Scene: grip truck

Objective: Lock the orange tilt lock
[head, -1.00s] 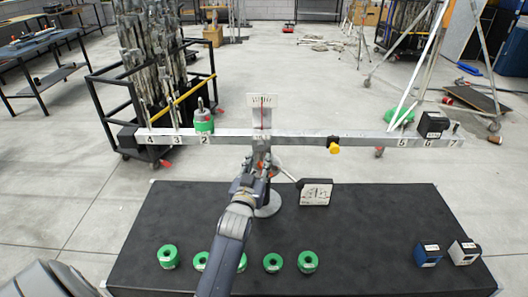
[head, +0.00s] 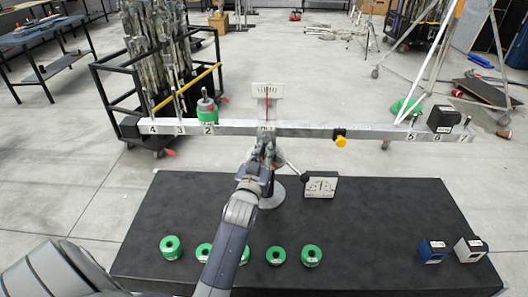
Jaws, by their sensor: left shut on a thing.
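A long grey balance beam (head: 300,129) rests near level on a stand with a round base (head: 272,194), in the middle of the head view. A white scale plate with a red pointer (head: 267,92) stands above its pivot. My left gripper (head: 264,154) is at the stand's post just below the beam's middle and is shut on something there. The orange tilt lock is mostly hidden by the fingers, and its setting cannot be made out. A dark lever shows just right of the post. My right gripper is out of view.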

